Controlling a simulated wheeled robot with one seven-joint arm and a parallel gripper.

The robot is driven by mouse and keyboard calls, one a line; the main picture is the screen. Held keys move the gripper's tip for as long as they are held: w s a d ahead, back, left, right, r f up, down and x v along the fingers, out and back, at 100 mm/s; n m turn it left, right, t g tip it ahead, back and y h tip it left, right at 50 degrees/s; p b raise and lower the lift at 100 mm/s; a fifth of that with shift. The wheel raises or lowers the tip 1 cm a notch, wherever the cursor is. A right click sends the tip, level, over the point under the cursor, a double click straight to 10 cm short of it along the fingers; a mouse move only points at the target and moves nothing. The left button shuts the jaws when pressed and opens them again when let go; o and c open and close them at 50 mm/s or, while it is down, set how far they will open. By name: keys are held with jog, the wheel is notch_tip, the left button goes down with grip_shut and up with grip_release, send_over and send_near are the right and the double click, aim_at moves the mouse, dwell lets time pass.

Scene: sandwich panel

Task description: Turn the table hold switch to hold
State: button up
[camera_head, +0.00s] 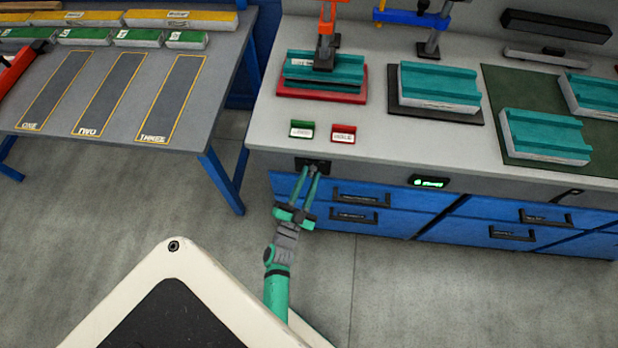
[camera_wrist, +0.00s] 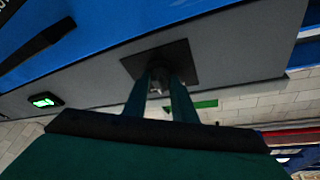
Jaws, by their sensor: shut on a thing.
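The table hold switch (camera_head: 304,163) is a dark plate with a knob on the front edge of the grey workbench (camera_head: 380,146), above the blue drawers. My gripper (camera_head: 315,172) reaches up to it with both long green fingers, and its tips are shut on the switch knob. In the wrist view the dark square switch plate (camera_wrist: 182,62) shows behind my fingertips (camera_wrist: 160,82), with a grey knob between them. The knob's pointing direction is mostly hidden by the fingers, so I cannot tell its setting. Any label near it is not readable.
A small display (camera_head: 429,182) glows green on the bench front, right of the switch. Drawer handles (camera_head: 361,199) stick out below it. Teal-topped blocks (camera_head: 438,84) and green and red label blocks (camera_head: 343,133) sit on the bench. A grey table (camera_head: 196,131) stands left; floor lies between.

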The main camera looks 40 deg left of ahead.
jog(key=m+h, duration=0.1)
jog(key=m, duration=0.2)
jog(key=m+g+h, duration=0.1)
jog(key=m, duration=0.3)
jog(key=shift+a+r+h, duration=0.1)
jog(key=shift+r+h, duration=0.1)
jog(key=shift+h, duration=0.2)
jog(key=shift+m, duration=0.3)
jog(key=o, duration=1)
jog(key=v, duration=1.1)
jog(key=shift+r, duration=0.15)
